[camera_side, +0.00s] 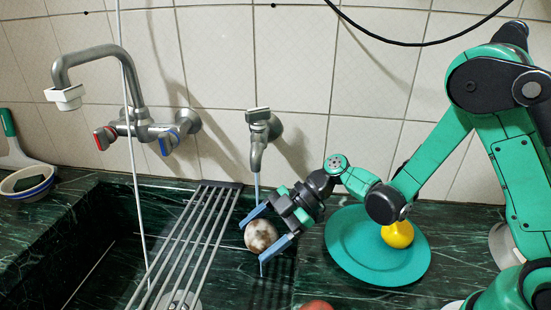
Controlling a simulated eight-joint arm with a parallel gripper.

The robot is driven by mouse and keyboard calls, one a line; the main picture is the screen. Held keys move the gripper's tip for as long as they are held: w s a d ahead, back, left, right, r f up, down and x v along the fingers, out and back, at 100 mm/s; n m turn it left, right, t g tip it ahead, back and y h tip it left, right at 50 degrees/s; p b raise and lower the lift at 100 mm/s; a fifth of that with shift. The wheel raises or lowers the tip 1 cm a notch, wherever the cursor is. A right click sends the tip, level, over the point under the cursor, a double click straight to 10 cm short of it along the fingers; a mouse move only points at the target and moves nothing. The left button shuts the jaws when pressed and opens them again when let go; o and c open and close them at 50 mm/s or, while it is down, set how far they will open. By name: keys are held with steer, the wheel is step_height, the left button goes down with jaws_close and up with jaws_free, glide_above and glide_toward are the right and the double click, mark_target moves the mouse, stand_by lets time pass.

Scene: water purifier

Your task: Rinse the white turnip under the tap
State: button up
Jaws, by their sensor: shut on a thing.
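The white turnip (261,236) is round and pale with brown dirty patches. My gripper (254,247) is shut on it, with one blue finger on its upper left side and one on its lower right. It is held over the dark green sink, just right of the metal rack. The small wall tap (259,145) is above it. A thin bluish stream of water (257,186) falls from the spout towards the upper finger and the turnip. Whether the water wets the turnip itself is hard to tell.
A teal plate (350,249) with a yellow fruit or vegetable (398,234) lies to the right, close under my arm. A metal rack (186,246) spans the sink. A larger mixer tap (140,118) and a bowl (27,181) are left. A reddish thing (316,305) shows at the bottom edge.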

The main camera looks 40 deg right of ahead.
steer(key=w+d+f, duration=0.2)
steer(key=w+d, duration=0.3)
steer(key=w, duration=0.4)
steer(key=shift+w+d+f, duration=0.35)
steer(key=shift+f, duration=0.05)
stand_by(0.4)
steer(key=shift+d, duration=0.15)
steer(key=shift+d, duration=0.25)
steer(key=shift+w, duration=0.1)
steer(key=shift+a, duration=0.35)
stand_by(0.4)
steer(key=shift+d, duration=0.35)
